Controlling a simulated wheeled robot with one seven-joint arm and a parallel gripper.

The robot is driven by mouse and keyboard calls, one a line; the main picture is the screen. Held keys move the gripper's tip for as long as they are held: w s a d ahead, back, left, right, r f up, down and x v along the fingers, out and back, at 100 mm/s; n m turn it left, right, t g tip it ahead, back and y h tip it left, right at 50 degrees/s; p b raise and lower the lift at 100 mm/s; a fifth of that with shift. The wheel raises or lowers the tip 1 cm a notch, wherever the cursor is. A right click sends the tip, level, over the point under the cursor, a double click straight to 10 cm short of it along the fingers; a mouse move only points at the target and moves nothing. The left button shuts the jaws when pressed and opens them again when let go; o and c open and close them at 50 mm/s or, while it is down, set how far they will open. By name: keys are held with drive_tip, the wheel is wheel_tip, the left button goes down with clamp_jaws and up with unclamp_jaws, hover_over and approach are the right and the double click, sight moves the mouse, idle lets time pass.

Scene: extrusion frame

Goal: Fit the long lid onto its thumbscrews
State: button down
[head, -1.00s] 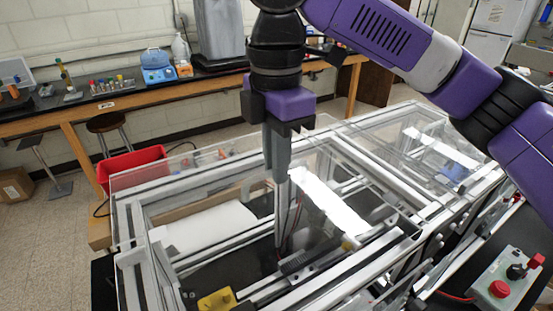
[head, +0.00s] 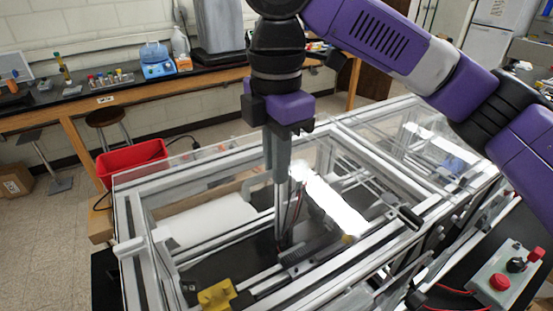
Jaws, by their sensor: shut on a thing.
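The long lid (head: 222,170) is a clear, see-through panel over the near-left bay of the metal extrusion frame (head: 262,294). A bright white glare shows towards its right side. My gripper (head: 283,176) points straight down at the middle of the lid and is shut on it; the exact grip point is hard to make out through the reflections. The lid looks roughly level and close to the frame's top rails. Whether it touches them cannot be told. The thumbscrews cannot be made out clearly.
Another clear-topped bay (head: 425,140) extends to the back right. A yellow block (head: 217,296) sits inside the frame at the front. A control box with a red button (head: 499,282) stands at the lower right. A red bin (head: 130,159) is behind the frame on the left.

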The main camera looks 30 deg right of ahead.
drive_tip(key=shift+f, duration=0.8)
drive_tip(key=c, duration=1.4)
unclamp_jaws()
drive_tip(key=shift+b, duration=0.3)
drive_tip(key=shift+r+b, duration=0.45)
drive_tip(key=shift+r, duration=3.45)
